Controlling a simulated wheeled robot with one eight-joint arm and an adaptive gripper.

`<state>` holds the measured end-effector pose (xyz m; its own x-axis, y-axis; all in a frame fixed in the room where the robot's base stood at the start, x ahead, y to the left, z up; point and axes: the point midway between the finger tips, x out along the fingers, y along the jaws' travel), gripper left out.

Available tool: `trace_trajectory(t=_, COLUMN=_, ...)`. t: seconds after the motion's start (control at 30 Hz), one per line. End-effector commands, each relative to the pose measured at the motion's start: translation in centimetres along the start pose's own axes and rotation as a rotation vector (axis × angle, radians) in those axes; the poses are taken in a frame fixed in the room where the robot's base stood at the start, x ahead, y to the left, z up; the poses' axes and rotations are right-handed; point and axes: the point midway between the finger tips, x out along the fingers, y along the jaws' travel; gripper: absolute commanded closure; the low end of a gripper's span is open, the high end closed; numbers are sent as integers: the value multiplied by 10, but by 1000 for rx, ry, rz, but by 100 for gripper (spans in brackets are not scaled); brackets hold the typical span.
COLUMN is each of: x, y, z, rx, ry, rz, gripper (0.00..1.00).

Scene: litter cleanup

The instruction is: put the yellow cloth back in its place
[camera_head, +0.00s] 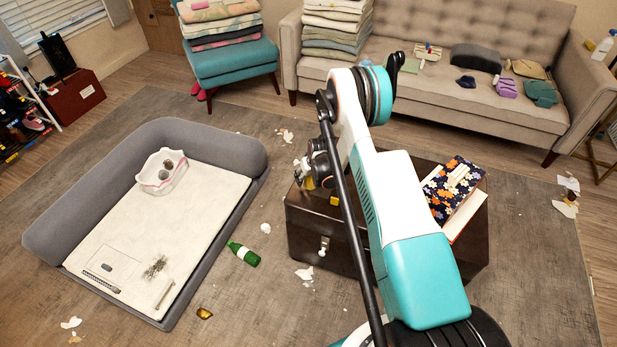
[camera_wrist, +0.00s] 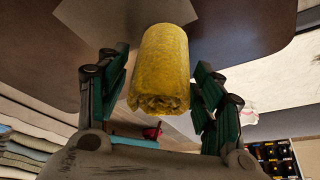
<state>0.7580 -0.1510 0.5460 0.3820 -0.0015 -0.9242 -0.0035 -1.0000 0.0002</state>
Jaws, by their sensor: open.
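The yellow cloth (camera_wrist: 160,68) is rolled up and stands out between the two fingers of my gripper (camera_wrist: 161,65) in the wrist view. The gripper is open, with a gap between the roll and each finger. In the head view my gripper (camera_head: 307,172) is low over the left end of the dark wooden chest (camera_head: 312,222). My arm hides much of the chest top. Small yellow patches show by the gripper there, but I cannot tell which is the cloth.
A floral box (camera_head: 456,185) and books stand on the chest's right. A grey pet bed (camera_head: 210,145) holds a scalloped basket (camera_head: 160,180). A green bottle (camera_head: 243,253) and white scraps lie on the rug. Folded cloths and other items lie on the sofa (camera_head: 450,100).

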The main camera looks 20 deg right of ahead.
Motion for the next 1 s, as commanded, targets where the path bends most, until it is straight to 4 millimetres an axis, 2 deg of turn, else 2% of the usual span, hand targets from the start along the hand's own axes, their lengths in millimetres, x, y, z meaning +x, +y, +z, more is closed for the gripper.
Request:
trace_trajectory(t=0.4, x=-84, y=0, z=-1, rx=0, ry=0, rz=0, gripper=39)
trace_trajectory(t=0.53, x=-102, y=0, z=-1, rx=0, ry=0, rz=0, gripper=39)
trace_trajectory(t=0.7, x=-115, y=0, z=-1, rx=0, ry=0, rz=0, gripper=39)
trace_trajectory(t=0.83, x=-133, y=-3, z=-8, rx=-1, ry=4, rz=1, gripper=39)
trace_trajectory(t=0.97, x=-172, y=-12, z=-25, rx=-1, ry=14, rz=3, gripper=39)
trace_trajectory(t=1.0, x=-187, y=-15, z=-30, rx=-1, ry=18, rz=4, gripper=39)
